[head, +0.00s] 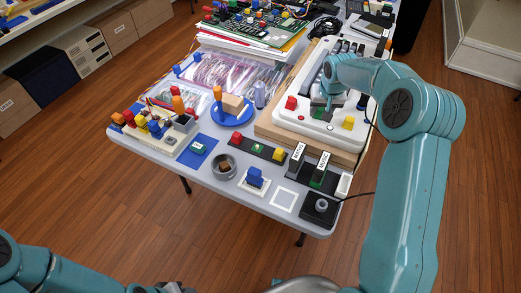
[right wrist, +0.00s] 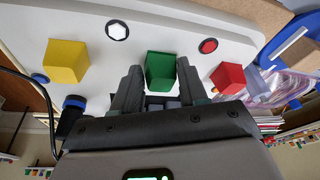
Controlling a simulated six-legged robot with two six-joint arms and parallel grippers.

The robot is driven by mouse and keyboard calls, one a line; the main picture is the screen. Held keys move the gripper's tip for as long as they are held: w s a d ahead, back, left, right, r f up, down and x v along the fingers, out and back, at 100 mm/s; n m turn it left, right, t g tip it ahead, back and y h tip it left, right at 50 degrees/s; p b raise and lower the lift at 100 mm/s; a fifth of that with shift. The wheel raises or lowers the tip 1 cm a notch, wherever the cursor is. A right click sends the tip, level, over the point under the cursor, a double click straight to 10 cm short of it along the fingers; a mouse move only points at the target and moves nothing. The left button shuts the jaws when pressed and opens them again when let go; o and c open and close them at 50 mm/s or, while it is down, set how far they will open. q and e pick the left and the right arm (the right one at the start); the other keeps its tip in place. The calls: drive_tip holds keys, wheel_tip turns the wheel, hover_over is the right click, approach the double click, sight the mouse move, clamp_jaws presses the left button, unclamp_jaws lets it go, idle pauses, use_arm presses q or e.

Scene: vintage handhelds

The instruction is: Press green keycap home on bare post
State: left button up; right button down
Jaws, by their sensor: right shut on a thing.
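The green keycap (right wrist: 161,70) sits between the two fingers of my right gripper (right wrist: 159,88) in the right wrist view. The gripper is shut on it, over the white console's face (right wrist: 180,35). In the head view my right gripper (head: 320,107) reaches down onto the console (head: 310,122), between a red keycap (head: 291,103) and a yellow keycap (head: 348,123). The post under the green keycap is hidden, so I cannot tell how far down the keycap sits. Of my left arm, only links show at the lower left; its fingers are out of sight.
The console lies on a wooden board (head: 268,128). Nearby are a dark strip with coloured caps (head: 248,146), a blue disc (head: 243,117) with an orange-handled tool, a small round bowl (head: 223,166) and a black block with a knob (head: 319,208). The table's front edge is close.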

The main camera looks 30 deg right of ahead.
sight(321, 110)
drive_tip(key=shift+f, duration=0.25)
drive_tip(key=c, duration=0.5)
unclamp_jaws()
drive_tip(key=shift+c, duration=1.4)
drive_tip(key=shift+r, duration=0.2)
drive_tip(key=shift+r+p, duration=2.3)
drive_tip(key=shift+r, duration=1.1)
